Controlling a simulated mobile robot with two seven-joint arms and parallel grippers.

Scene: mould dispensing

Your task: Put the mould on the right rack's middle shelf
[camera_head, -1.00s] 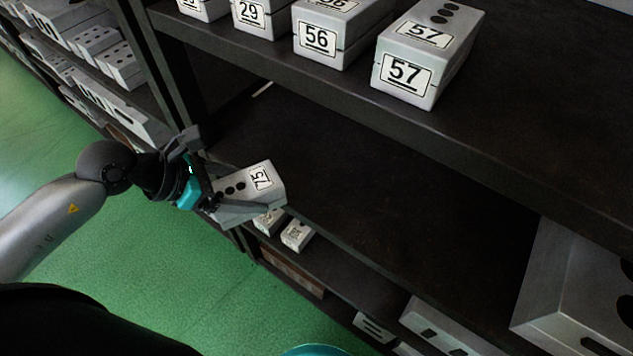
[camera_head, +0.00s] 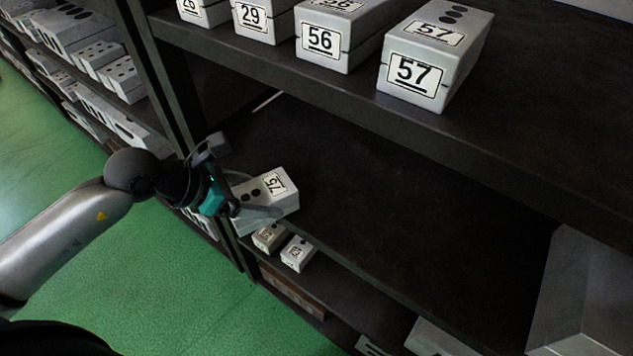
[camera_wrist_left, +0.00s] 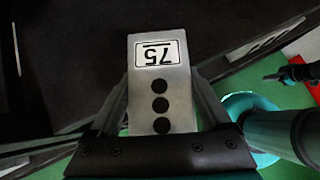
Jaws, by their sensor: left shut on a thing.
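The mould (camera_head: 281,202) is a grey block with a 75 label and black holes on top. My left gripper (camera_head: 249,207) is shut on it at the front edge of the rack's middle shelf (camera_head: 370,205). In the left wrist view the mould (camera_wrist_left: 160,97) sits between the two fingers, its label end pointing away over the dark shelf. I cannot tell whether its underside touches the shelf. My right gripper is not seen in the head view; a dark gripper-like part at the right of the left wrist view is too small to judge.
The shelf above (camera_head: 300,75) holds several numbered moulds, including mould 57 (camera_head: 433,62). The middle shelf is bare until a large grey block (camera_head: 590,300) at the right. Two small moulds, one of them here (camera_head: 297,254), sit on the shelf below. Another rack stands at the left.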

